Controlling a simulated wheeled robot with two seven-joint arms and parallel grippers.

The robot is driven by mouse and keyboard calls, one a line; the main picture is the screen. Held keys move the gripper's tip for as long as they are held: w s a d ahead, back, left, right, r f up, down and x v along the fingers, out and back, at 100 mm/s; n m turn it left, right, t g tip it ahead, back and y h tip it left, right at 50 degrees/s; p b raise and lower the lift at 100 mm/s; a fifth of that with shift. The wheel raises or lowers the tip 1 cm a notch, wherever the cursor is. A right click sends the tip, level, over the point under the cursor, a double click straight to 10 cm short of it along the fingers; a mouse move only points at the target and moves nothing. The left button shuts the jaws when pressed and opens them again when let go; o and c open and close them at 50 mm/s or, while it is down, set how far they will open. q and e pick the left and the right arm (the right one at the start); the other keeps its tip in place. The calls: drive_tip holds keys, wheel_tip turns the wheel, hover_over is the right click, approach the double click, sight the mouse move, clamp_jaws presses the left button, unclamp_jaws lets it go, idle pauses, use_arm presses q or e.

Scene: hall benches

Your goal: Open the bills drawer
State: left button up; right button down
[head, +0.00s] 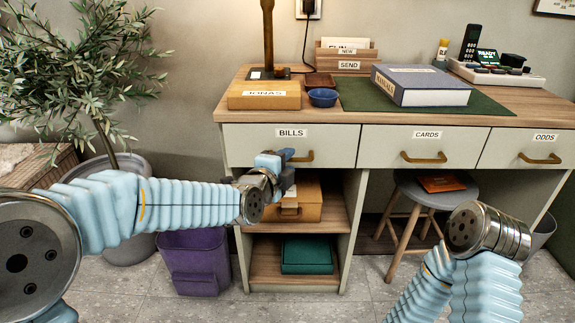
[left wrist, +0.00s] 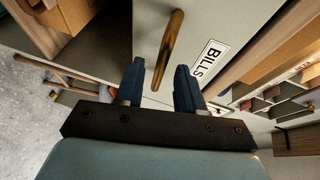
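The bills drawer (head: 245,143) is the left one of three in the desk, labelled BILLS, and it looks shut. Its brass bar handle (head: 301,157) sits just right of my left gripper (head: 289,164) in the head view. In the left wrist view the left gripper (left wrist: 160,85) has its two dark blue fingers apart. The handle (left wrist: 168,48) shows ahead of and between the fingertips there, and nothing is gripped; whether it reaches between them I cannot tell. My right arm comes in at the lower right of the head view; its gripper is not visible.
The cards drawer (head: 420,145) and odds drawer (head: 530,148) are to the right, both looking shut. Below are open shelves with a yellow-brown box (head: 305,203) and a green box (head: 307,255). A stool (head: 425,192), purple bin (head: 193,262) and potted plant (head: 75,75) stand nearby.

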use_arm(q)
drive_tip(key=shift+w+d+f, duration=0.1)
drive_tip(key=shift+w+d, duration=0.1)
drive_tip(key=shift+w, duration=0.25)
drive_tip(key=shift+c, duration=0.3)
clamp_jaws()
